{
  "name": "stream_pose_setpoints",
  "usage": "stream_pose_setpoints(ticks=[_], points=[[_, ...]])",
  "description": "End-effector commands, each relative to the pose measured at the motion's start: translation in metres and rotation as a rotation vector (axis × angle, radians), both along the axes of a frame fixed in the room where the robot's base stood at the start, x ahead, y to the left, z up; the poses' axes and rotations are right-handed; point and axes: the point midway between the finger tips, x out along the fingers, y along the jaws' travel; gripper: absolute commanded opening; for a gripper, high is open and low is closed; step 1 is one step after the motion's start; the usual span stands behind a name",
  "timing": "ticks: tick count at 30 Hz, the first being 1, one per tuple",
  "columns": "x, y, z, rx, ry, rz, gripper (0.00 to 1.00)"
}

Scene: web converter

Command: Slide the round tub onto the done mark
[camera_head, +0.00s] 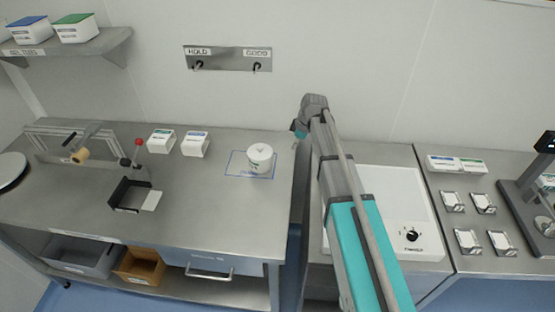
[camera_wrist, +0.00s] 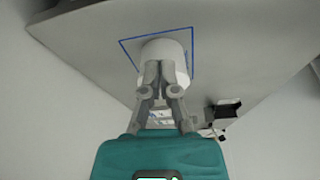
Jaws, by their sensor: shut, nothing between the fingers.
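The round tub (camera_head: 260,155) is white with a lid and stands upright on the steel bench. It stands within the right part of a blue square outline (camera_head: 231,163); writing along the outline's near edge is too small to read. In the wrist view the tub (camera_wrist: 172,48) is right beyond the fingertips, with the blue outline (camera_wrist: 193,50) around it. My gripper (camera_wrist: 160,66) is shut and empty, its tips in front of the tub's side; I cannot tell whether they touch it. In the head view the gripper (camera_head: 298,131) is right of the tub, its fingers hardly visible.
Two small white boxes (camera_head: 162,140) (camera_head: 195,144) stand left of the outline. A black holder (camera_head: 128,194) and a clamp fixture (camera_head: 130,165) are further left. The bench's right edge, with a gap beyond, lies near the tub. The bench front is clear.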

Motion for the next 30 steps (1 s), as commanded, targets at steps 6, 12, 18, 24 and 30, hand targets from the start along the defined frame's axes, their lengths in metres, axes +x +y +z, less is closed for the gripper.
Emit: stream_pose_setpoints(ticks=[6,12,18,24,30], points=[[0.004,0.004,0.000,0.005,-0.009,0.030,0.00],[0.004,0.005,0.000,0.004,-0.008,0.028,0.00],[0.004,0.005,-0.003,0.004,-0.008,0.028,0.00],[0.004,0.008,-0.012,0.004,-0.008,0.028,0.00],[0.005,0.012,-0.026,0.004,-0.008,0.029,0.00]])
